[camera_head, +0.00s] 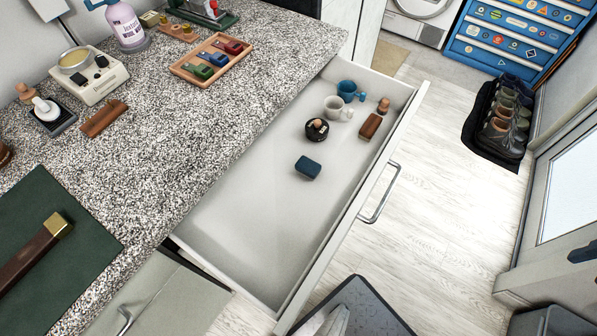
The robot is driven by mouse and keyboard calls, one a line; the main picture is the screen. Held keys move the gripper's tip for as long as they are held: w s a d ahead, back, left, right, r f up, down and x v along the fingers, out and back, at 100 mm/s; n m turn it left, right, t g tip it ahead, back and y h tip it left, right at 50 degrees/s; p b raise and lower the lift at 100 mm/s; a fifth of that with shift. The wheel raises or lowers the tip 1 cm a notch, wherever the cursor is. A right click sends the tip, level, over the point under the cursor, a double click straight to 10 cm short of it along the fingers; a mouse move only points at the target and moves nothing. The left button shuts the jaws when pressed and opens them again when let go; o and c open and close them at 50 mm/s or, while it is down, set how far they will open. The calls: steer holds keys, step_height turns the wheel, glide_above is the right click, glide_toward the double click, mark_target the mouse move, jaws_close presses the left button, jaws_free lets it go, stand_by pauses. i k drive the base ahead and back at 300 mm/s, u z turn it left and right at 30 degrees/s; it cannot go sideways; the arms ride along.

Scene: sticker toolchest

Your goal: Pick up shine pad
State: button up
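An open white drawer (250,235) holds several small items. A dark blue rounded pad (308,168) lies on the drawer floor near its middle; it looks like the shine pad, though no label shows. Just behind it is a round black piece with a wooden knob (317,129). A brown block (371,126) lies near the drawer's front wall. No gripper of mine can be made out in this view.
A white mug (335,107), a blue mug (347,90) and a small wooden peg (384,105) stand at the drawer's far end. The speckled counter (150,160) overhangs its left side. The drawer handle (380,195) juts right. Shoes (503,130) stand on a black mat.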

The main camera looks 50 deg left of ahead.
mark_target(305, 166)
steer(key=k, duration=0.55)
steer(key=u, duration=0.7)
steer(key=i, duration=0.5)
steer(key=u, duration=0.05)
